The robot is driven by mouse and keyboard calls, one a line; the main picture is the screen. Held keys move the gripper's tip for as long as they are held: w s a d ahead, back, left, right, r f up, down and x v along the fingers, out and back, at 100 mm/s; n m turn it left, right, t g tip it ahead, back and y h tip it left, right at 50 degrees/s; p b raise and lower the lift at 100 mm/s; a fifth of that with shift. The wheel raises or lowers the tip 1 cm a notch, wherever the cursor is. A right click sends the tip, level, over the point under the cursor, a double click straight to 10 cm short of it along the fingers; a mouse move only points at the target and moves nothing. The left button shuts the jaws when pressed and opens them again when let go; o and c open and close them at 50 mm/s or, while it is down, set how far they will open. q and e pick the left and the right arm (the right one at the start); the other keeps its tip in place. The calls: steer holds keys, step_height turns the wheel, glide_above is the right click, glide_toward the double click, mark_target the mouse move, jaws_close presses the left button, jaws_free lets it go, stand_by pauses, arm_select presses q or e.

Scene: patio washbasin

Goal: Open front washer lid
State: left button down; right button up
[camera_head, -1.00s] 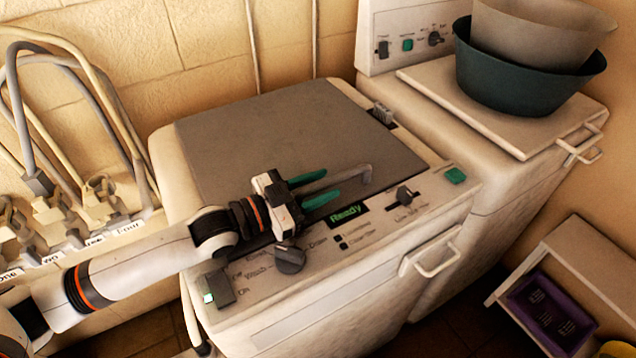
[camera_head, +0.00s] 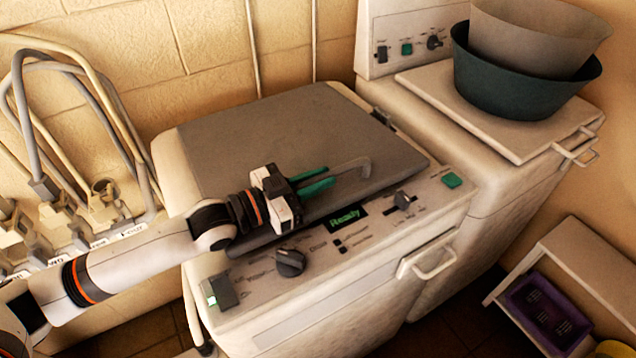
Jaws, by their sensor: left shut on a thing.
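The front washer (camera_head: 330,290) is a white machine with a grey flat lid (camera_head: 290,130) on top and a control panel along its front. A grey bar handle (camera_head: 354,168) sits near the lid's front edge. My left gripper (camera_head: 329,179), with green fingers, is shut on the handle, and its body hides part of the lid's front edge. The lid's front edge stands slightly raised above the panel, with a dark gap under it. The "Ready" display (camera_head: 345,218) is lit. My right gripper is not in view.
A second white washer (camera_head: 480,190) stands behind to the right, with a dark green basin (camera_head: 520,88) and a grey tub (camera_head: 540,40) on its lid. Hoses and taps (camera_head: 60,200) are at the left wall. A low shelf (camera_head: 600,265) holds a purple item (camera_head: 545,315).

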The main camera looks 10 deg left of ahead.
arm_select(q)
steer(key=w+a+r+n+p, duration=0.2)
steer(key=w+a+r+p, duration=0.1)
steer(key=r, duration=0.7)
steer(key=w+a+r+n+p, duration=0.2)
steer(key=w+r+p, duration=0.3)
steer(key=r+p, duration=0.3)
steer(key=shift+a+r+n+p, duration=0.3)
steer(key=shift+a+r+n, duration=0.15)
steer(key=shift+r, duration=0.75)
steer(key=shift+w, duration=0.1)
